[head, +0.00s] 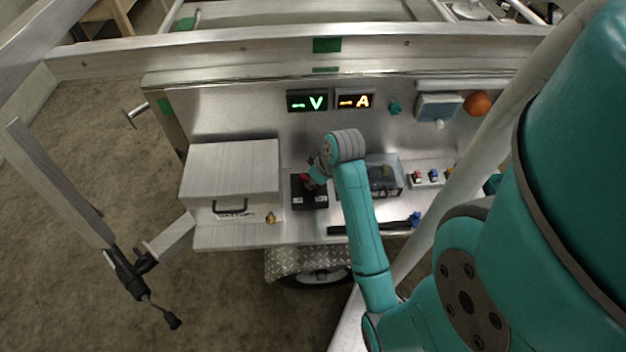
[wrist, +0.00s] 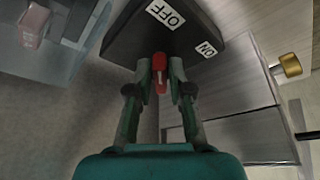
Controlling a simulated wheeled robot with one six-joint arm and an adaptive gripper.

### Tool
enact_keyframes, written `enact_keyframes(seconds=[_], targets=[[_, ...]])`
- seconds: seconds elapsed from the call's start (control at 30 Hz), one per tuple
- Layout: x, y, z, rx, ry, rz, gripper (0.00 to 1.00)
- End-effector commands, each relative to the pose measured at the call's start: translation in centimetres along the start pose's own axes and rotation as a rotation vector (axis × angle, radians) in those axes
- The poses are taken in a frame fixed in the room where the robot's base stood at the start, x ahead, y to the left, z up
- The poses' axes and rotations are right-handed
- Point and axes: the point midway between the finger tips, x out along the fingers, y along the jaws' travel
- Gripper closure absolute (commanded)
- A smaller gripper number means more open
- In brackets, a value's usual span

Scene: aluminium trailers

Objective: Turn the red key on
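The red key (wrist: 160,76) sits on a black switch box (wrist: 190,35) with white OFF and ON labels. In the wrist view the key's long side runs up and down, roughly toward OFF; ON lies off to the right. My gripper (wrist: 160,72) has one finger on each side of the key, closed in against it. In the head view the black box (head: 310,198) stands on the trailer's shelf, right of the metal cabinet. A bit of the red key (head: 304,178) shows beside my gripper (head: 313,180), which partly hides it.
The metal cabinet (head: 230,170) with a black handle stands left of the box. A clear-lidded case (head: 385,175) is close on the right, then several coloured connectors (head: 432,177). A brass piece (head: 270,218) is near the front edge. V and A displays (head: 308,101) are on the back panel.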

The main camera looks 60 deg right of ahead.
Motion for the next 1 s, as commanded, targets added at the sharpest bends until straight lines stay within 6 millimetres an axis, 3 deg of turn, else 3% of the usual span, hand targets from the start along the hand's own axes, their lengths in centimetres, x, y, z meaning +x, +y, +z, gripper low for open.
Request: enact_keyframes(seconds=[0.53,1.0], targets=[[0.0,-0.2,0.0,0.061,0.000,0.026,1.00],[0.1,-1.1,-0.3,0.412,0.000,0.172,1.00]])
